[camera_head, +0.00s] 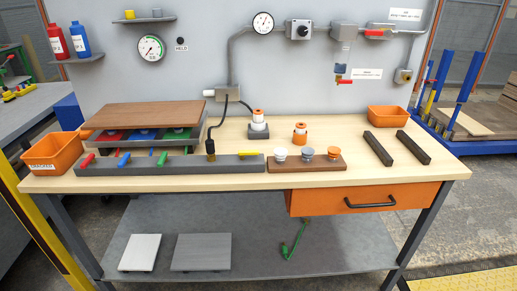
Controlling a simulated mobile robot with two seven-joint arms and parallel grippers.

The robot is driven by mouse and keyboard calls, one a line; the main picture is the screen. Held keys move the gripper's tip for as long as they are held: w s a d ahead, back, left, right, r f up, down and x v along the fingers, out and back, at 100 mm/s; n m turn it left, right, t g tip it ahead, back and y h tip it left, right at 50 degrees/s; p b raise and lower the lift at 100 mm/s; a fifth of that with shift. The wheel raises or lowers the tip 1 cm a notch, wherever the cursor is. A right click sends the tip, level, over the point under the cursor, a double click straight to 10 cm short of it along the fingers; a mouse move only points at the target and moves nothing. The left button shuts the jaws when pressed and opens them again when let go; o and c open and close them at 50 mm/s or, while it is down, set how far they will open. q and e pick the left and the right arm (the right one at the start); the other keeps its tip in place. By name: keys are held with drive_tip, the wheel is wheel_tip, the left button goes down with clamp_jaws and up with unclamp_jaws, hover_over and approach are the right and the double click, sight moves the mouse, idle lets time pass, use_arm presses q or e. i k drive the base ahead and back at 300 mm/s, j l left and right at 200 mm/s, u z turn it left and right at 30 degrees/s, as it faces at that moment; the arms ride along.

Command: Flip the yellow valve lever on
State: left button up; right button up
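A short yellow lever-like piece (248,153) lies on the right part of the long dark grey bar (225,163) at the front left of the workbench. It points roughly along the bar, tilted a little; whether it is on or off I cannot tell. Red (87,161), blue (123,159) and green (162,157) pieces of similar shape stand at a slant on the same bar to its left. A dark plug with a cable (210,149) stands between the green and yellow pieces. Neither of my grippers shows in the head view.
A brown board (150,114) lies on a stack behind the bar. An orange bin (55,153) stands at the bench's left end. A brown block with several knobs (308,164) sits right of the bar. Bare wood (350,165) lies further right, before two dark bars (378,148).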

sight(241, 153)
drive_tip(key=i+l+u, duration=0.15)
drive_tip(key=l+u, duration=0.25)
drive_tip(key=l, duration=0.15)
drive_tip(key=l+u, duration=0.35)
drive_tip(key=l, duration=0.25)
drive_tip(key=l+u, duration=0.4)
drive_tip(key=l, duration=0.2)
